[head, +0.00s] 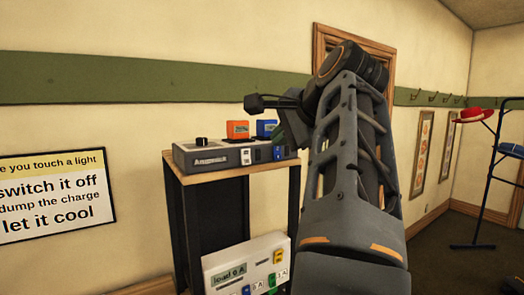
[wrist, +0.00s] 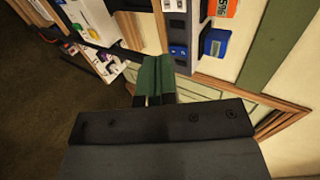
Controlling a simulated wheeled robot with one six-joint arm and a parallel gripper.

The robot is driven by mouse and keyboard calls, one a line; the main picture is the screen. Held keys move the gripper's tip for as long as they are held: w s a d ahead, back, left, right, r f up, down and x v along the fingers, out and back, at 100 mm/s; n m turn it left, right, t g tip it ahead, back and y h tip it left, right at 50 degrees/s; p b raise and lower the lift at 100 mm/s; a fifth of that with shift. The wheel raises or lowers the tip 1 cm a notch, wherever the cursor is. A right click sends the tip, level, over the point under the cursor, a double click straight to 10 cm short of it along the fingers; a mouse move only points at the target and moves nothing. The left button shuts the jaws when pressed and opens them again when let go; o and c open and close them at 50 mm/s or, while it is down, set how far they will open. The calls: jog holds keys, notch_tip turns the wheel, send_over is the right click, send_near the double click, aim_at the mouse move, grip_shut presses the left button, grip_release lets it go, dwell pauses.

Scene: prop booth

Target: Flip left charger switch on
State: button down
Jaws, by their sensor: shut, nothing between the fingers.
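The charger (head: 205,157) is a grey box on a small wooden-topped stand. Its left switch (head: 246,156) is a pale plate on the front face. A blue right switch (head: 277,154) sits beside it. In the wrist view, the left switch (wrist: 174,12) is at the top and the blue switch (wrist: 178,51) below it. I cannot tell which way either rocker is set. My gripper (wrist: 155,62) is shut and empty, with green fingers. Its tips appear near the blue switch in the wrist view; the gap is unclear. My arm mostly hides the gripper in the head view.
An orange battery (head: 237,129) and a blue battery (head: 266,128) stand on the charger, with a black knob (head: 201,141) to their left. A white load panel (head: 246,268) stands below. A wall sign (head: 55,195) hangs left; a hat rack (head: 487,180) stands right.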

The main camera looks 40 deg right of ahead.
jog(key=p, duration=0.2)
send_near(247, 162)
jog(key=x, duration=0.7)
jog(key=shift+f, duration=0.3)
jog(key=shift+d, duration=0.1)
jog(key=shift+b, duration=0.4)
jog(key=shift+w+f+b, duration=0.15)
jog(key=shift+f+b, duration=0.2)
jog(key=shift+b, duration=0.2)
jog(key=shift+w+r+t, duration=0.1)
jog(key=shift+r+t, duration=0.1)
jog(key=shift+t, duration=0.2)
jog(key=shift+r, duration=0.15)
